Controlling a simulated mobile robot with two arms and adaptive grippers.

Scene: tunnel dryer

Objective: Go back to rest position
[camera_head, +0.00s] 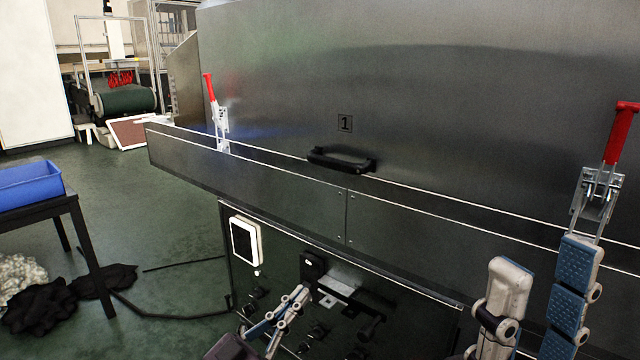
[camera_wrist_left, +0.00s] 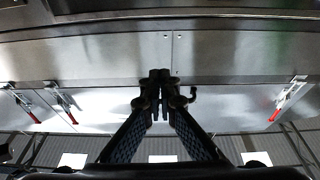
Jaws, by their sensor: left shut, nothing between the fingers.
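My left gripper (camera_head: 301,292) is low at the middle, in front of the dark lower panel of the dryer. Its fingertips are shut and empty; in the left wrist view the fingers (camera_wrist_left: 160,78) meet at their tips. My right gripper (camera_head: 543,262) is at the lower right with its two blue-padded fingers spread apart and nothing visible between them. Its right finger overlaps the foot of the right red-handled clamp (camera_head: 597,190) in the picture; I cannot tell whether they touch.
The steel dryer wall, marked 1, has a black handle (camera_head: 341,159) and another red-handled clamp (camera_head: 216,112). A white-framed panel (camera_head: 245,243) is on the dark lower panel. A blue crate (camera_head: 30,186) stands on a table at the left. Green floor is open between table and dryer.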

